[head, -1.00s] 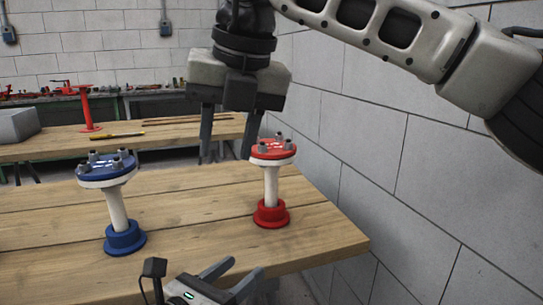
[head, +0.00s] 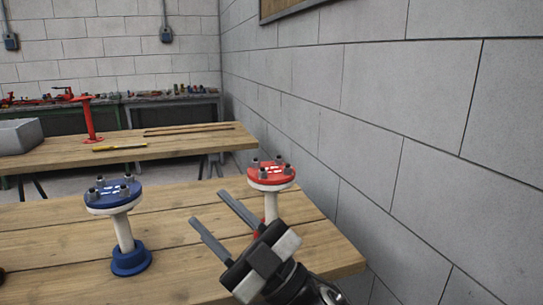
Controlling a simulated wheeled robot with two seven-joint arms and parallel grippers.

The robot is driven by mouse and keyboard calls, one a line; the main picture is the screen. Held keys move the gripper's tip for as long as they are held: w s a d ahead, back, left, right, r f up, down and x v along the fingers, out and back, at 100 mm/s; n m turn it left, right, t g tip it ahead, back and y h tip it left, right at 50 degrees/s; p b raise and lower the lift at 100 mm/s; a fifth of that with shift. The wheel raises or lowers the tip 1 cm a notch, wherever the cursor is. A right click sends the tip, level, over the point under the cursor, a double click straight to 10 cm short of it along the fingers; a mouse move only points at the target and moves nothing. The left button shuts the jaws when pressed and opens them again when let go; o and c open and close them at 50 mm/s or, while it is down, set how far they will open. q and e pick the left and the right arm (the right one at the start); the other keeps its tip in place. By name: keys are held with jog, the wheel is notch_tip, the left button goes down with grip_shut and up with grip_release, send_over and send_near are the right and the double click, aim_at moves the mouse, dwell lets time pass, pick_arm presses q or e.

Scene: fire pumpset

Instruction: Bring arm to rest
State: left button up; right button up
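My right gripper (head: 208,208) is at the lower middle of the head view, with its two grey fingers pointing up and left. The fingers are spread apart, with nothing between them. It appears in front of the red-topped post (head: 270,173), covering most of its red base. The gripper looks separate from the post, but I cannot tell the depth gap. The blue-topped post (head: 114,192) stands upright to the left of the fingers on its blue base. My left gripper is not in view.
Both posts stand on the near wooden table (head: 60,250). A grey block wall (head: 400,130) runs close along the right. Behind is a second wooden table (head: 180,148) with a red stand (head: 88,120), a yellow-black tool (head: 119,147) and a grey bin (head: 20,136).

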jog(key=w+d+f+m+t+h+p, duration=0.1)
jog(key=w+d+f+m+t+h, duration=0.1)
jog(key=d+f+m+t+h, duration=0.75)
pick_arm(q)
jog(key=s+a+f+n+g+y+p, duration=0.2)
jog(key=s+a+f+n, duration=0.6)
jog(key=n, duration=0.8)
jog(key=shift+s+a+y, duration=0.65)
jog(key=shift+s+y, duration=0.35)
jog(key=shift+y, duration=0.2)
pick_arm(e)
jog(key=s+d+f+m+g+h, duration=0.4)
jog(key=s+f, duration=0.4)
jog(key=f, duration=0.3)
jog(key=s+d+f+m+g+h, duration=0.5)
jog(key=s+d+f+h, duration=0.1)
jog(key=f, duration=0.4)
jog(key=shift+s+d+f+g, duration=0.4)
jog(key=shift+s+d, duration=0.3)
jog(key=shift+s, duration=0.45)
